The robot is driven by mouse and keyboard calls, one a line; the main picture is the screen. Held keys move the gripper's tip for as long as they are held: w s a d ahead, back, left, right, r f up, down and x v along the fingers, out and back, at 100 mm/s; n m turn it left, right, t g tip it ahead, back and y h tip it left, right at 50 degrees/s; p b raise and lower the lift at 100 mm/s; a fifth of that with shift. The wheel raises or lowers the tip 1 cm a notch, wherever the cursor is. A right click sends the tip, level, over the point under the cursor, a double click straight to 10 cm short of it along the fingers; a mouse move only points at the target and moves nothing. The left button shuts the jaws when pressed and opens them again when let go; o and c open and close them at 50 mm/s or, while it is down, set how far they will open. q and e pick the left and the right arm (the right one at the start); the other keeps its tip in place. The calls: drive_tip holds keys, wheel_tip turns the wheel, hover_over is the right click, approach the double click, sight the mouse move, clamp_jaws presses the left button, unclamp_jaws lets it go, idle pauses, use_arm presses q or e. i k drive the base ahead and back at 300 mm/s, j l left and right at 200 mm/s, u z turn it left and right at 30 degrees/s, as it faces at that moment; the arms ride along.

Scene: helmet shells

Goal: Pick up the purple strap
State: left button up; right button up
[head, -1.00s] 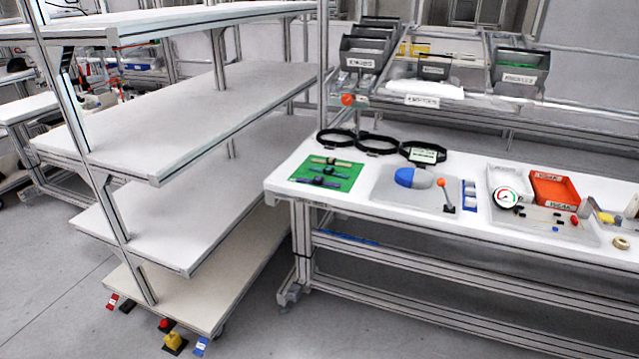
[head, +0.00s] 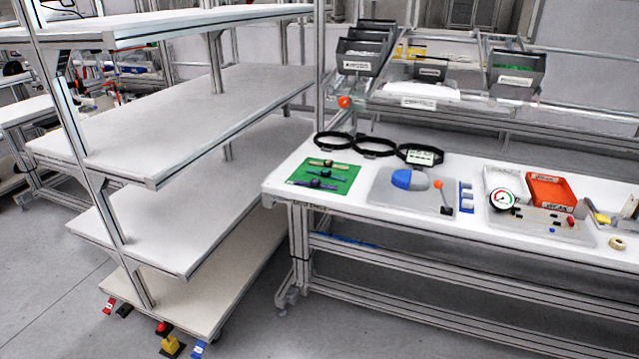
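A green mat (head: 347,173) lies on the left end of the white workbench (head: 285,188). Several straps lie across it in rows. The purple strap (head: 316,184) is the one nearest the front edge, with a dark buckle at its middle. A bluish strap (head: 338,174) lies just behind it, and a tan strap (head: 340,165) lies at the back of the mat. The straps lie apart from each other. Neither of my grippers shows in the head view.
Black rings (head: 375,147) lie behind the mat. A grey board with a blue and white helmet shell (head: 409,179) and an orange-knobbed lever (head: 441,190) is to the right.

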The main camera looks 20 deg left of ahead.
sight(316, 182)
drive_tip(key=i+j, duration=0.25)
drive_tip(key=i, duration=0.2)
drive_tip(key=i+j, duration=0.55)
drive_tip(key=i, duration=0.3)
